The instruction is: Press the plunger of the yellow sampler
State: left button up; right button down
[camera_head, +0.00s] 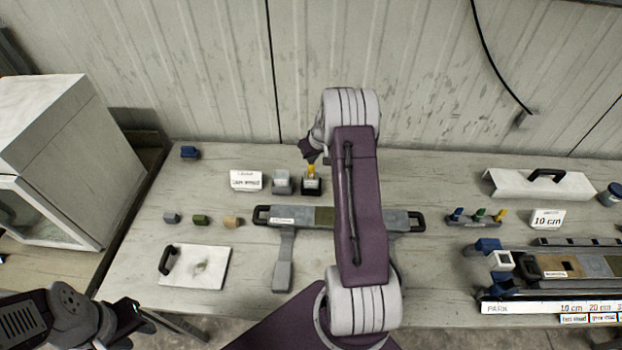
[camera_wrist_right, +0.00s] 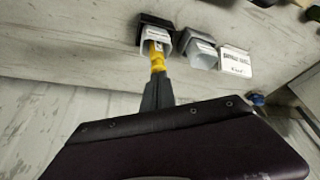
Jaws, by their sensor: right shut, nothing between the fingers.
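The yellow sampler (camera_head: 311,170) stands upright in a dark holder (camera_head: 313,188) near the back middle of the table. In the right wrist view its yellow part (camera_wrist_right: 157,60) rises from a pale collar in the dark holder (camera_wrist_right: 155,22). My right gripper (camera_head: 309,153) is shut and empty, pointing down just above the sampler. In the right wrist view its fingertips (camera_wrist_right: 157,78) line up with the top of the yellow part; whether they touch it I cannot tell. My left gripper (camera_head: 128,312) is at the lower left, far from the sampler; its jaw opening is unclear.
A grey holder (camera_head: 282,182) and a white label card (camera_head: 246,180) stand left of the sampler. A long tray with black handles (camera_head: 290,217) lies in front, partly hidden by my right arm. A rack of coloured pieces (camera_head: 478,218) and a white panel (camera_head: 540,184) are at right.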

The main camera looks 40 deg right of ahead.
jog(key=shift+s+a+f+b, duration=0.1)
jog(key=shift+f+b, duration=0.6)
jog(key=shift+f, duration=0.1)
dwell(0.5)
jog(key=shift+r+p, duration=2.45)
jog(key=shift+r, duration=1.25)
jog(key=shift+f, duration=0.1)
